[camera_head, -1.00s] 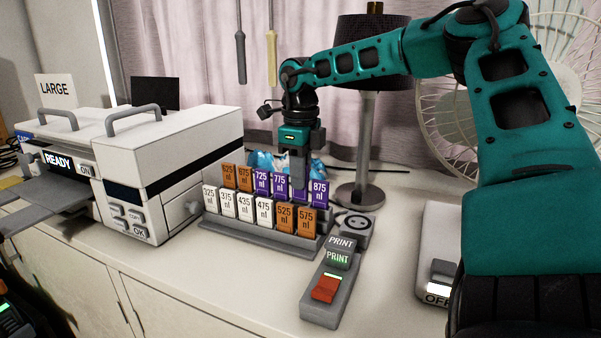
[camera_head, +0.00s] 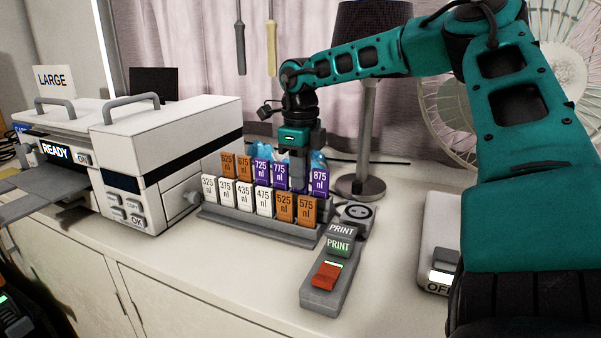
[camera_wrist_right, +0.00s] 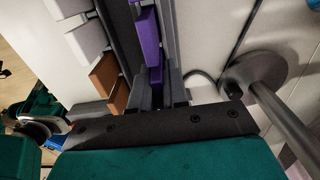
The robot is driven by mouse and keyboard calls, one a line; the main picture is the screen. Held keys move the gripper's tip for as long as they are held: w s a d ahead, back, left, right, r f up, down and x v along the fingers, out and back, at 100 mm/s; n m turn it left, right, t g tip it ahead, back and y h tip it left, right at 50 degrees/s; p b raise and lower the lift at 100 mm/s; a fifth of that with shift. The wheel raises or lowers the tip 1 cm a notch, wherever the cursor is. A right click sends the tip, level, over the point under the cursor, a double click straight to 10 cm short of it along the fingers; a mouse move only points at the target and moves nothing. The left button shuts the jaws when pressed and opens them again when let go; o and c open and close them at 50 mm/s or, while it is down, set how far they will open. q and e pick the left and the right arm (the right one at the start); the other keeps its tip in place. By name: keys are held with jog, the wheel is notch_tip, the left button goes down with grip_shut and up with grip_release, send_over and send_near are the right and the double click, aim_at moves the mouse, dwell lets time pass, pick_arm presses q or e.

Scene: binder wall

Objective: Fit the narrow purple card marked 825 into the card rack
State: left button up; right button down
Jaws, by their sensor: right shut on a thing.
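The card rack (camera_head: 262,232) stands on the counter in the head view, with two stepped rows of cards. White and orange cards fill the front row. Orange and purple cards stand behind, including 725 (camera_head: 261,172), 775 (camera_head: 279,174) and 875 (camera_head: 320,182). My right gripper (camera_head: 298,184) points down into the back row between 775 and 875. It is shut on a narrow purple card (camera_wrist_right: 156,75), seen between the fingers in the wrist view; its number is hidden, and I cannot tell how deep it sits.
A white printer (camera_head: 170,150) marked READY stands left of the rack. A grey PRINT switch box (camera_head: 322,290) lies in front right. A lamp (camera_head: 361,188) and a fan (camera_head: 530,90) stand behind. A blue crumpled thing (camera_head: 318,160) lies behind the rack.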

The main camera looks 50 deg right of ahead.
pick_arm(q)
jog(key=shift+f, duration=0.15)
pick_arm(e)
jog(key=shift+f, duration=0.2)
jog(key=c, duration=1.1)
grip_release()
pick_arm(q)
jog(key=shift+s, duration=0.1)
pick_arm(e)
jog(key=shift+o, duration=0.2)
pick_arm(q)
jog(key=shift+f, duration=0.1)
pick_arm(e)
notch_tip(320, 180, up, 5)
jog(key=shift+r, duration=0.15)
pick_arm(q)
jog(key=shift+a+r+p, duration=0.1)
jog(key=shift+r+p, duration=0.5)
jog(key=shift+r, duration=0.2)
pick_arm(e)
notch_tip(320, 180, up, 8)
jog(key=shift+f, duration=0.2)
